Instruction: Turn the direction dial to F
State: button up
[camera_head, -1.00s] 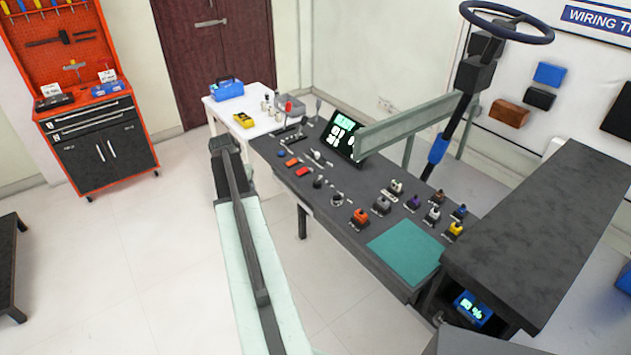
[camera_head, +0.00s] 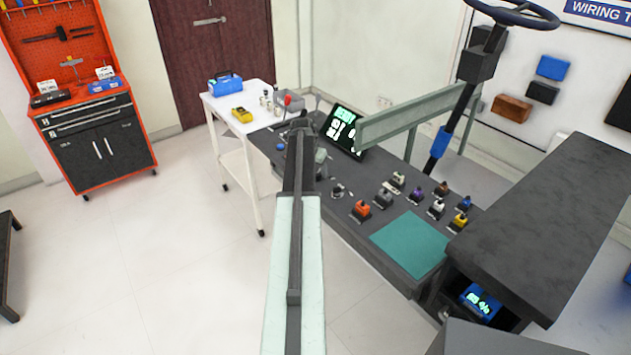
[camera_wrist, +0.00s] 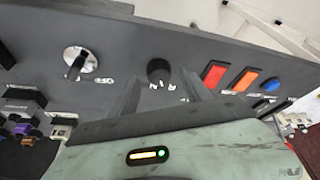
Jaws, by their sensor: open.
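The direction dial (camera_wrist: 158,70) is a round black knob on the dark console panel, with white letters beside it, N and R among them. Its pointer setting is too small to tell. My gripper (camera_wrist: 162,79) is open in the wrist view, its two dark fingers pointing at the panel on either side of the dial's near edge. I cannot tell whether they touch it. Nothing is between the fingers except the view of the dial. In the head view my arm covers that part of the console (camera_head: 345,215), and the dial is hidden there.
A silver switch (camera_wrist: 78,62) with a black handle stands left of the dial in the wrist view. Red (camera_wrist: 214,75) and orange (camera_wrist: 245,80) rockers and a blue button (camera_wrist: 276,83) lie right.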

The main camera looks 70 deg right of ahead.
jog(key=shift+b+x, duration=0.35)
jog(key=shift+x, duration=0.6)
jog(key=shift+r, duration=0.1)
grip_shut()
